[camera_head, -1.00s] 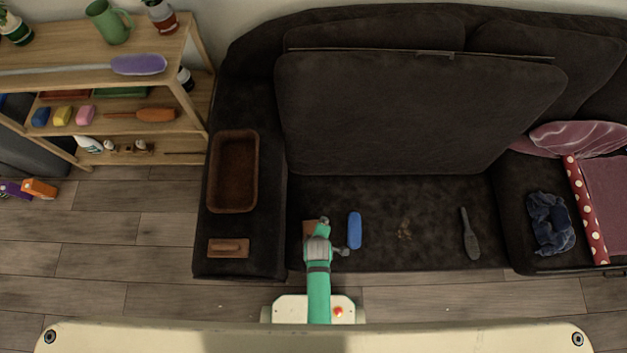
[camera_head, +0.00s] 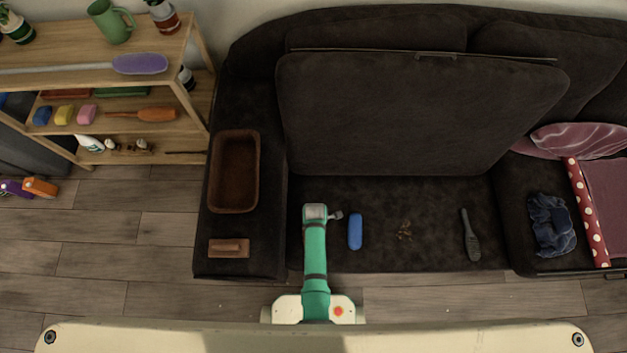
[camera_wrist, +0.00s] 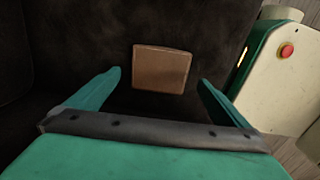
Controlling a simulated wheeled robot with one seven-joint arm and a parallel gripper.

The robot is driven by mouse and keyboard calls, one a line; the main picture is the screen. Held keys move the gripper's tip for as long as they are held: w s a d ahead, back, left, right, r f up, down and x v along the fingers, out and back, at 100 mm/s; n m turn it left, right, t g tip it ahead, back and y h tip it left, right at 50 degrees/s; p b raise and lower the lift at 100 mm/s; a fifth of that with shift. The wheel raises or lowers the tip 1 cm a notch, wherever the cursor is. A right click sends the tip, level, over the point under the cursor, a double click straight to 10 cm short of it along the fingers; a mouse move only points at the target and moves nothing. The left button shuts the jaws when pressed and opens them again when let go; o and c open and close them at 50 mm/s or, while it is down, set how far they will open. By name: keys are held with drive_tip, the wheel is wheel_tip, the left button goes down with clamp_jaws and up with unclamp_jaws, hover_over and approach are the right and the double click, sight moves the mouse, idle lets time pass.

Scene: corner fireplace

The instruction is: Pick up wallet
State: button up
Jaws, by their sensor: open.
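The wallet (camera_wrist: 161,69) is a flat brown rectangle lying on the dark sofa seat. In the wrist view it sits ahead of and between my fingertips, apart from them. My gripper (camera_wrist: 160,83) is open and empty, with one teal finger on each side. In the head view my gripper (camera_head: 316,212) is over the left part of the seat, and my arm hides the wallet.
On the sofa seat (camera_head: 435,205), a blue case (camera_head: 355,231) lies just right of my arm, then small brown bits (camera_head: 404,230) and a dark brush (camera_head: 470,235). A brown tray (camera_head: 234,172) and a brown block (camera_head: 229,248) rest on the left armrest.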

drive_tip(key=f, duration=0.3)
drive_tip(key=shift+a+f, duration=0.2)
drive_tip(key=shift+f, duration=0.1)
drive_tip(key=shift+s+f, duration=0.1)
drive_tip(key=shift+f, duration=0.75)
drive_tip(key=shift+c, duration=0.3)
drive_tip(key=c, duration=0.9)
